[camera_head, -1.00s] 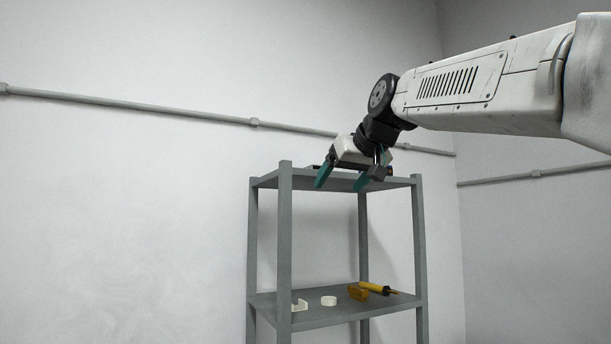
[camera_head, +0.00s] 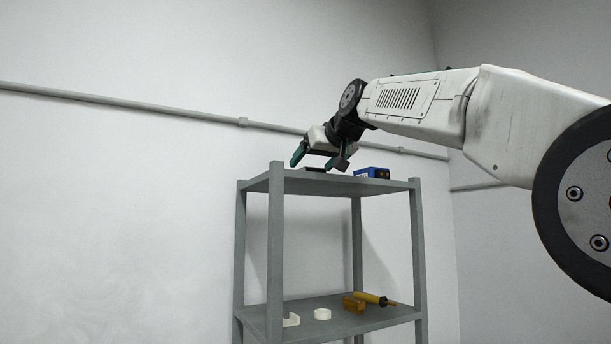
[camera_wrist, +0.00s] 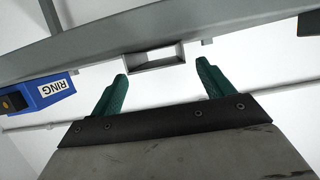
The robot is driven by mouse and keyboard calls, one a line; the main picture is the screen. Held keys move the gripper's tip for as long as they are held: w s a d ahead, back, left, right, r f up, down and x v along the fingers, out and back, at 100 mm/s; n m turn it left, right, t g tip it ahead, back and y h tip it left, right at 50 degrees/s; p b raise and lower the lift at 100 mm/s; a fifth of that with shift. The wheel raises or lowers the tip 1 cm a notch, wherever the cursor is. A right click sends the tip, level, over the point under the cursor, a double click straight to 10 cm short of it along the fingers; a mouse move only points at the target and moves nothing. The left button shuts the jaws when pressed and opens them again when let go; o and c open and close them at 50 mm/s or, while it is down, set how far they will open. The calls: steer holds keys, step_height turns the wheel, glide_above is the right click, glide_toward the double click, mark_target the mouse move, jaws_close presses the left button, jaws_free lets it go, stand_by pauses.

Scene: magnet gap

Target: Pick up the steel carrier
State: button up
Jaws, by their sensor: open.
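A small grey rectangular piece with a recess, which looks like the steel carrier (camera_wrist: 153,58), is at the shelf top's edge in the wrist view. It lies ahead of and between the two fingertips, apart from them. My gripper (camera_wrist: 162,72) is open and empty, with green fingers. In the head view my gripper (camera_head: 319,159) is just above the shelf unit's top board. A dark flat thing (camera_head: 314,169) lies on the board under it; I cannot tell whether it is the carrier.
A blue box (camera_head: 371,173), labelled RING in the wrist view (camera_wrist: 45,92), stands on the top board (camera_head: 390,183). A dark object (camera_wrist: 310,22) shows at the wrist view's right edge. The lower shelf holds a white ring (camera_head: 322,314), a white bracket (camera_head: 291,320) and yellow items (camera_head: 354,304).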

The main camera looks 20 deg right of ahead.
steer(key=x, duration=0.4)
steer(key=shift+w+f, duration=0.1)
steer(key=shift+f, duration=0.05)
steer(key=c, duration=1.1)
steer(key=shift+c, duration=0.2)
